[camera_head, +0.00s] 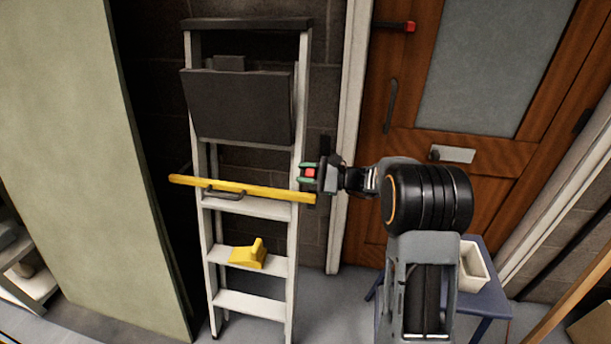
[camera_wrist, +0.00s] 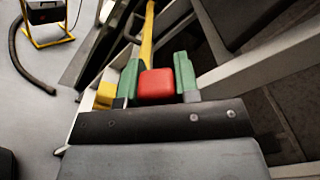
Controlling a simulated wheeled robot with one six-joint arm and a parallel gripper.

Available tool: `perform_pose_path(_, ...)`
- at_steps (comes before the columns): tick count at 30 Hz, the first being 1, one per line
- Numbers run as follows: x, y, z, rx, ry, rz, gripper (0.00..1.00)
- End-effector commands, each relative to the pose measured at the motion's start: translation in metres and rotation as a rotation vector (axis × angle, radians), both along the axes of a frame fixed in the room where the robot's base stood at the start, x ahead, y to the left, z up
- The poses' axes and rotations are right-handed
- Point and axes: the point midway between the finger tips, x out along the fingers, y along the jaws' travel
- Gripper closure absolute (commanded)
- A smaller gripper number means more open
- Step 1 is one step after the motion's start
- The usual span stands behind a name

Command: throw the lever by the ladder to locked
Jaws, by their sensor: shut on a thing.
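My gripper (camera_head: 309,173) is beside the right rail of the stepladder (camera_head: 297,130), at about the height of the yellow bar. Its green fingers are shut on a red block (camera_wrist: 157,84), which looks like a lever's handle. The red block also shows small between the fingers in the head view (camera_head: 310,172). In the wrist view the fingers (camera_wrist: 157,82) stand on both sides of it. The lever's arm and base and any locked mark are hidden or too small to tell. I cannot tell whether the block joins the yellow bar (camera_head: 240,188).
A dark bar with a red end (camera_head: 410,27) is at the top of the wooden door (camera_head: 480,195). A yellow wedge-like object (camera_head: 248,255) sits on a ladder step. A blue stool (camera_head: 490,302) with a white container (camera_head: 474,268) stands at right. A pale panel (camera_head: 70,150) stands at left.

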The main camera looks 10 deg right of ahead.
Motion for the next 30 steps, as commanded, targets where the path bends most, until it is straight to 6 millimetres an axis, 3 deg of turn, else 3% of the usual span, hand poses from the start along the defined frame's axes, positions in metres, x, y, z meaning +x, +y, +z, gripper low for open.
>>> perform_pose_path(14, -0.0016, 0.0009, -0.0019, -0.008, -0.015, 0.002, 1.0)
perform_pose_path(15, -0.0015, 0.0008, -0.002, -0.008, -0.015, 0.002, 0.68)
perform_pose_path(23, -0.0012, 0.0005, -0.0015, -0.006, -0.013, 0.001, 0.45)
perform_pose_path(30, -0.0014, -0.0006, -0.001, -0.005, -0.013, 0.0, 0.45)
